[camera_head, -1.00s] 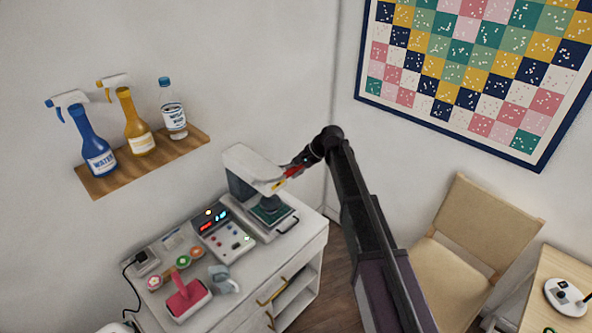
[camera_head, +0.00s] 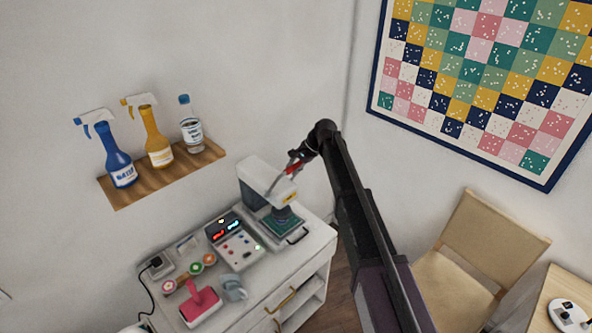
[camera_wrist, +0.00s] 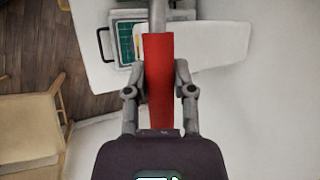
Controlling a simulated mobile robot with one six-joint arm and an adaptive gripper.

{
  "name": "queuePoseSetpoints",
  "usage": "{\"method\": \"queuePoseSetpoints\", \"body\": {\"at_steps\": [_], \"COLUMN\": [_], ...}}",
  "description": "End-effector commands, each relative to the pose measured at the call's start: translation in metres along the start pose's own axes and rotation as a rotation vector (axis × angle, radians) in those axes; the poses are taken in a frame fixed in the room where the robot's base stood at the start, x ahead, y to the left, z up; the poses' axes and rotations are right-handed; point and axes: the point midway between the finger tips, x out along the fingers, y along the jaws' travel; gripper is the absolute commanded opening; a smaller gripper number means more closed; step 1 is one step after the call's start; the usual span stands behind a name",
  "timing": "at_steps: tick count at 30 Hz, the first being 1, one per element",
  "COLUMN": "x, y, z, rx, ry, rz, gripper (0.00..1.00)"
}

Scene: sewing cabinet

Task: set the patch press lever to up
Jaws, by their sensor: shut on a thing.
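The patch press (camera_head: 256,183) is white with a dark back part and stands at the right end of the cabinet top. Its lever (camera_head: 292,168) has a red grip on a thin grey rod and slants upward from the side of the press head. My gripper (camera_head: 299,160) is shut on the red grip. In the wrist view the red grip (camera_wrist: 158,85) lies between the two fingers of my gripper (camera_wrist: 157,76), with the grey rod running on past them. The green press bed (camera_head: 283,223) shows below the head. The lever's pivot is not clear.
A control box (camera_head: 236,241) with lit displays stands left of the press, with a pink iron-like tool (camera_head: 201,303) and several round items nearby. A wall shelf (camera_head: 163,177) holds bottles. A chair (camera_head: 480,240) stands at the right.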

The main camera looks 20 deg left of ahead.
Motion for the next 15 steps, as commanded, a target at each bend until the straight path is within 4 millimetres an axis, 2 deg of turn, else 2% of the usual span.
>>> {"method": "queuePoseSetpoints", "body": {"at_steps": [11,12,15], "x": [0.0001,0.0001,0.0002], "y": [-0.0059,-0.0062,-0.0059], "z": [-0.0004,-0.0004,-0.0002], "rx": [-0.001,-0.001,-0.001], "ry": [-0.001,-0.001,-0.001], "rz": [-0.012,-0.012,-0.010], "gripper": [0.00,0.41,0.68]}}
